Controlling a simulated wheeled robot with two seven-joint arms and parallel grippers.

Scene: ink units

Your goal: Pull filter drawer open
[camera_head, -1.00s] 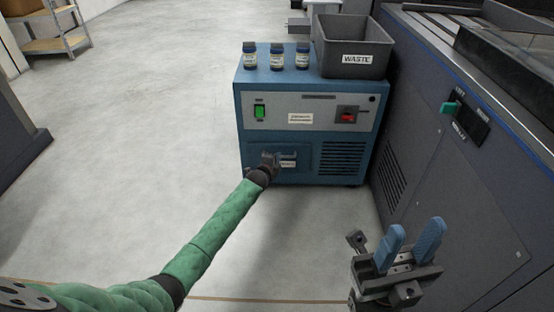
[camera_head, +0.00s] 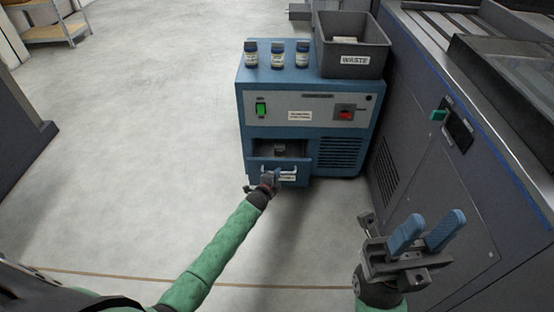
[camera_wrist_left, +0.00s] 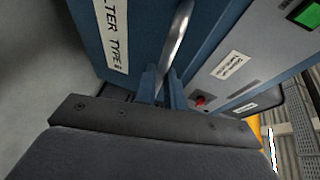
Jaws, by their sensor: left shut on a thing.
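The filter drawer (camera_head: 262,168) sticks out of the lower left front of the blue ink unit (camera_head: 247,107). Its inside shows from above, with a dark grey item (camera_head: 280,150) in the opening. My left gripper (camera_head: 272,177) is at the drawer front, shut on the metal bar handle (camera_wrist_left: 179,38). In the left wrist view, the left fingers (camera_wrist_left: 163,88) meet at the handle, beside a white label (camera_wrist_left: 112,35) reading "LTER TYPE". My right gripper (camera_head: 427,232) is in front of the grey machine, its blue fingers apart, holding nothing.
A grey WASTE bin (camera_head: 350,48) and three small bottles (camera_head: 276,54) stand on top of the unit. A large grey machine (camera_head: 430,160) closes off the right side. The floor (camera_head: 140,140) to the left is clear.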

